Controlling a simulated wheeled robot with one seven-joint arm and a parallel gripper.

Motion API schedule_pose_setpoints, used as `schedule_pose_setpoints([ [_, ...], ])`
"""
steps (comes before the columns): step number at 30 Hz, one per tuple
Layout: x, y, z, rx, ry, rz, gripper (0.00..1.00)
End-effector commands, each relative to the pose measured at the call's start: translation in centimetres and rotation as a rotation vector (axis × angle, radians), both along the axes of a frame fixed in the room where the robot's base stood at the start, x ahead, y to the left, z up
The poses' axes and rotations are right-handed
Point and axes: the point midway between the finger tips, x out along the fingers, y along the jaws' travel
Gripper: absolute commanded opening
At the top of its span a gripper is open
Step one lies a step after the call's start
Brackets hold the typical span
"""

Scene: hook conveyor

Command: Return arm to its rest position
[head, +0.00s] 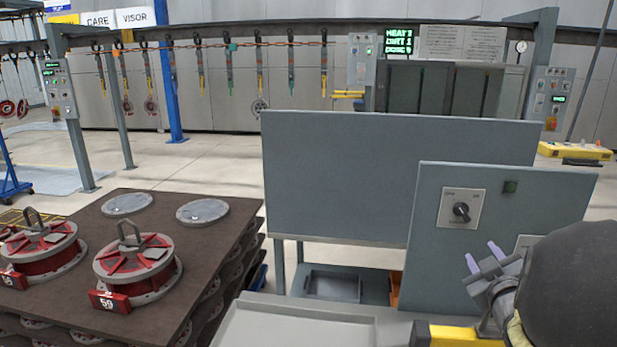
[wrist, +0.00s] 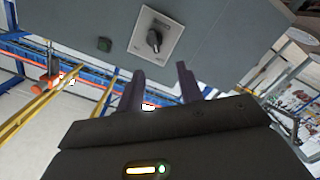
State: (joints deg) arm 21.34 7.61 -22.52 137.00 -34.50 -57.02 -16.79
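My gripper (head: 484,258) is at the lower right of the head view, in front of the grey control panel (head: 560,200). Its two purple-grey fingers are apart with nothing between them. In the wrist view the fingers (wrist: 160,88) also stand apart and empty, below a rotary switch (wrist: 154,38) on a pale plate. That switch (head: 461,211) shows on the panel in the head view, up and left of my gripper. A dark part of my arm fills the lower right corner and hides part of the panel.
Red-and-grey reels (head: 138,262) and grey discs (head: 203,211) sit on a brown stack (head: 185,270) at left. A large grey board (head: 390,170) stands behind the panel. A pale tray (head: 290,325) lies at the front. Hooks hang from a conveyor (head: 259,75) behind open floor.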

Motion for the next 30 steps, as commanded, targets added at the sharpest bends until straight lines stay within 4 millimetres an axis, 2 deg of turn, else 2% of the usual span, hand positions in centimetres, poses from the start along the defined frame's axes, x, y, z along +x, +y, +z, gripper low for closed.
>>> schedule_pose_setpoints([
  [2,0.5,1.4,0.0,0.059,0.054,-0.009,0.36],
  [6,0.9,4.7,-1.7,0.204,0.203,-0.042,0.36],
  [11,-0.1,9.5,-4.0,0.372,0.408,-0.086,0.36],
  [17,-3.9,16.4,-6.3,0.548,0.694,-0.138,0.36],
  [21,-8.0,21.2,-7.0,0.642,0.910,-0.182,0.36],
  [24,-10.9,23.8,-7.2,0.684,1.037,-0.211,0.36],
  [27,-12.7,25.2,-7.4,0.703,1.113,-0.231,0.36],
  [30,-13.2,25.6,-7.6,0.710,1.138,-0.239,0.36],
])
